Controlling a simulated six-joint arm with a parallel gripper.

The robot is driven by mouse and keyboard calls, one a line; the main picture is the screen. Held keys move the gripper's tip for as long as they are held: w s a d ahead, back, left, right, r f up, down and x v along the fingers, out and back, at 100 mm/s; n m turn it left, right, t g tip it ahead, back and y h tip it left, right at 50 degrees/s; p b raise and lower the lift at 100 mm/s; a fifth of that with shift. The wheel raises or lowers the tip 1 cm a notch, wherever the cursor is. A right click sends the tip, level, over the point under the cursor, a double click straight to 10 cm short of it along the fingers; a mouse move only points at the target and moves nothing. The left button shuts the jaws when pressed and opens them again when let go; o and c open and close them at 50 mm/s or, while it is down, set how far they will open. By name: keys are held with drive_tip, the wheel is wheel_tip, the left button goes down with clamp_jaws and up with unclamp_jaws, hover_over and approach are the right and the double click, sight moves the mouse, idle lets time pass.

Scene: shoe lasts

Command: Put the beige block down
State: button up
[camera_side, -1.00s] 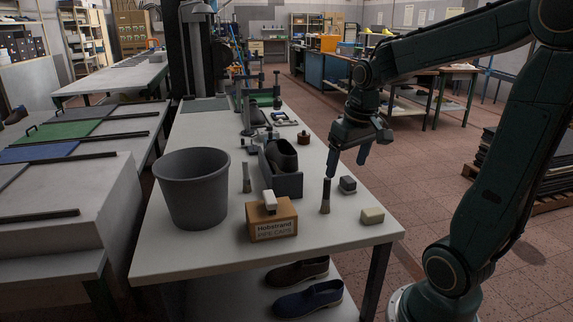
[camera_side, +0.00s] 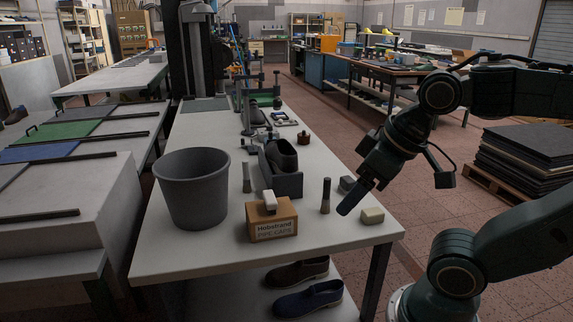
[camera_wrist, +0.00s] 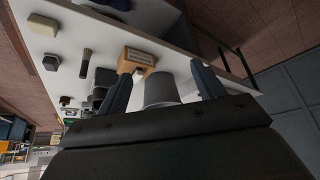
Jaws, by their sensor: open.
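The beige block (camera_side: 372,215) lies on the white table (camera_side: 180,257), near its front right corner. It also shows at the upper left of the wrist view (camera_wrist: 43,27), outside the jaws. My gripper (camera_side: 356,197) is open and tilted, with its fingers pointing down and left. In the side view its near finger shows just left of the beige block and overlaps the dark grey block (camera_side: 347,183). In the wrist view both fingers are apart (camera_wrist: 162,70), with nothing held between them.
A brush-like tool (camera_side: 325,197) stands upright left of my gripper. A cardboard box (camera_side: 270,220) with a white-topped block (camera_side: 269,200) on it, a grey bucket (camera_side: 193,190) and a dark holder with a shoe form (camera_side: 284,170) stand further left. The table's right edge is close to the beige block.

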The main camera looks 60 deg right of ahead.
drive_tip(key=shift+w+d, duration=0.1)
drive_tip(key=shift+w, duration=0.05)
drive_tip(key=w+d+f+n+g+h, duration=0.4)
drive_tip(key=w+d, duration=0.4)
drive_tip(key=d, duration=0.5)
drive_tip(key=d+f+n+g+h, duration=0.4)
drive_tip(key=d+f+g, duration=0.4)
drive_tip(key=d+g, duration=0.2)
drive_tip(key=shift+w+d+f+n+h, duration=0.3)
drive_tip(key=shift+d+f+n, duration=0.15)
drive_tip(key=shift+d, duration=0.9)
approach(373, 216)
drive_tip(key=d, duration=0.3)
drive_tip(key=shift+w+f, duration=0.1)
drive_tip(key=shift+f, duration=0.2)
drive_tip(key=shift+d+f, duration=0.15)
drive_tip(key=shift+f, duration=0.1)
drive_tip(key=shift+s+d+f, duration=0.15)
drive_tip(key=shift+s+d, duration=0.1)
drive_tip(key=shift+s, duration=0.15)
